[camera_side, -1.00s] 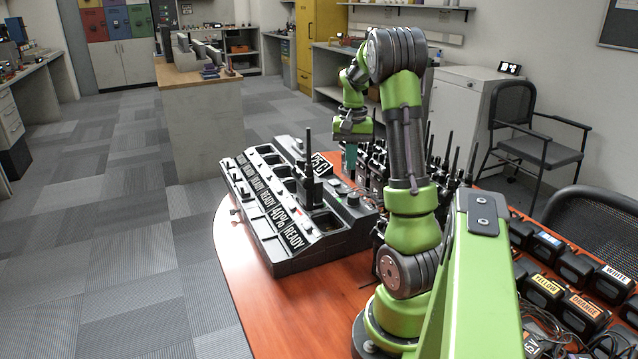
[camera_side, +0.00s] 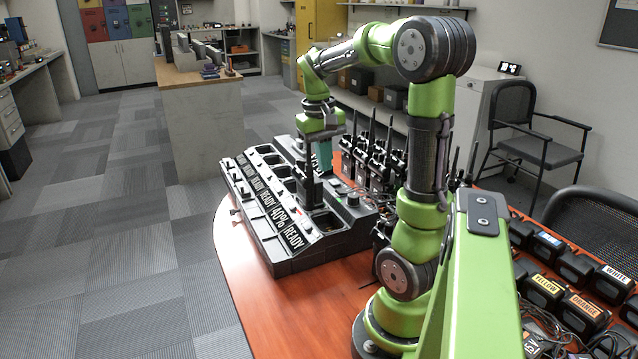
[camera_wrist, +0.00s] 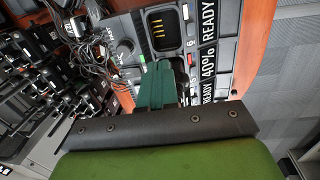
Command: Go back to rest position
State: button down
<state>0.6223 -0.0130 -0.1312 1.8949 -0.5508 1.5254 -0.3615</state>
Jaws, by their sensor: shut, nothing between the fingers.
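My gripper (camera_side: 324,165) hangs above the multi-bay charger, its teal fingers together with nothing between them. Its teal fingers (camera_wrist: 157,86) also show pointing over the charger in the wrist view. The black charger (camera_side: 290,262) stands on the table, with READY and 40% labels along its front. In the wrist view, an empty bay (camera_wrist: 163,30) with gold contacts lies beyond the fingers.
Several upright radios with antennas (camera_side: 377,165) crowd the table right of the charger. Labelled black units (camera_side: 543,288) and loose cables lie at the right, near my base. The orange-brown table (camera_side: 245,312) is clear at the front left.

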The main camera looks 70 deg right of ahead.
jog(key=w+a+r+n+t+y, duration=0.1)
jog(key=a+n+t, duration=0.4)
jog(key=a, duration=2.2)
jog(key=t+y, duration=0.1)
jog(key=t, duration=0.2)
jog(key=shift+w+r+y, duration=0.2)
jog(key=shift+r+y, duration=0.1)
